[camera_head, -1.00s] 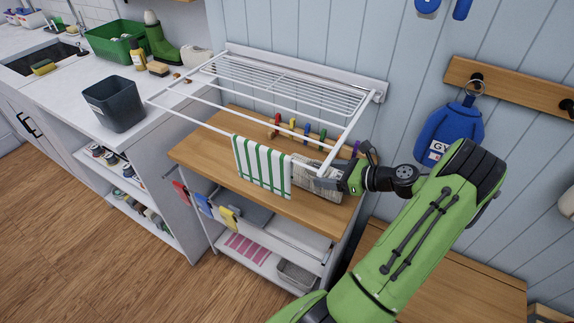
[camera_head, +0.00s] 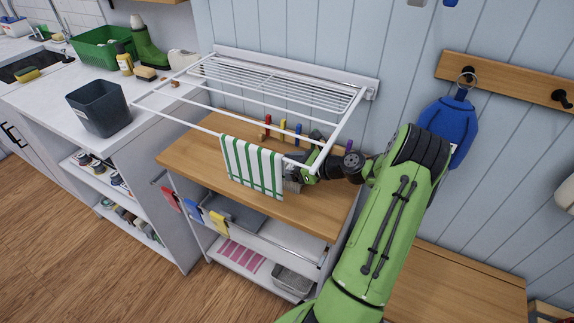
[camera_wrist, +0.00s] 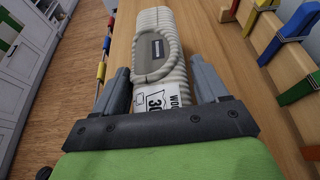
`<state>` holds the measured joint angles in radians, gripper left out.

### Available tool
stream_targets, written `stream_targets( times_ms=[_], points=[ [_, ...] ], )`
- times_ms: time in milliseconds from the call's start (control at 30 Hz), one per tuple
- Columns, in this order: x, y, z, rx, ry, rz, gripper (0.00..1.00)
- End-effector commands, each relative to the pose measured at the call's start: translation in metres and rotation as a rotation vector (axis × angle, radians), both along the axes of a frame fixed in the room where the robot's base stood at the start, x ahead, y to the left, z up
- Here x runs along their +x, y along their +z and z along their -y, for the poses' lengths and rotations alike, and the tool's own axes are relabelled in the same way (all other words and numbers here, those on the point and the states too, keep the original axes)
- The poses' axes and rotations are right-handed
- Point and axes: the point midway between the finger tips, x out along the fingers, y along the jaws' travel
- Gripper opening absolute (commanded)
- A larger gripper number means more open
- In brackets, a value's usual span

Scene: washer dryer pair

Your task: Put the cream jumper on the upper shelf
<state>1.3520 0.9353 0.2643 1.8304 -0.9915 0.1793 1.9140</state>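The cream jumper (camera_wrist: 158,45) is a folded, ribbed knit with a grey patch and a white label reading "30" in the wrist view. It lies on the wooden top (camera_head: 202,150), mostly hidden in the head view by the striped towel. My gripper (camera_wrist: 165,80) has its fingers apart, one on either side of the jumper's near end. A small gap shows at the left finger; contact is unclear at the right. In the head view my gripper (camera_head: 303,178) is under the drying rack's front right corner. Below the top are an upper shelf (camera_head: 285,236) and a lower shelf (camera_head: 222,246).
A white drying rack (camera_head: 270,85) overhangs the top, with a green-striped towel (camera_head: 252,167) on its front bar. Coloured pegs (camera_wrist: 285,42) stand on the right of the wrist view.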

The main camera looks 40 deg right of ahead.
Motion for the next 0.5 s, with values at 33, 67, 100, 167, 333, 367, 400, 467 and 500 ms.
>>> stream_targets(
  times_ms=[33, 67, 100, 167, 333, 367, 400, 467, 500],
  points=[
    [0.000, 0.000, 0.000, 0.000, 0.000, 0.000, 0.82],
    [0.000, 0.000, 0.000, 0.000, 0.000, 0.000, 0.86],
    [0.000, 0.000, 0.000, 0.000, 0.000, 0.000, 0.93],
    [0.000, 0.000, 0.000, 0.000, 0.000, 0.000, 0.94],
    [0.000, 0.000, 0.000, -0.001, 0.000, 0.000, 0.94],
    [0.000, 0.001, 0.000, -0.001, 0.000, 0.000, 0.94],
    [0.000, 0.003, 0.000, -0.002, 0.001, 0.001, 0.94],
    [-0.005, 0.006, 0.002, 0.000, -0.002, 0.000, 0.94],
    [-0.011, 0.009, 0.004, 0.000, -0.002, 0.000, 0.94]
  ],
)
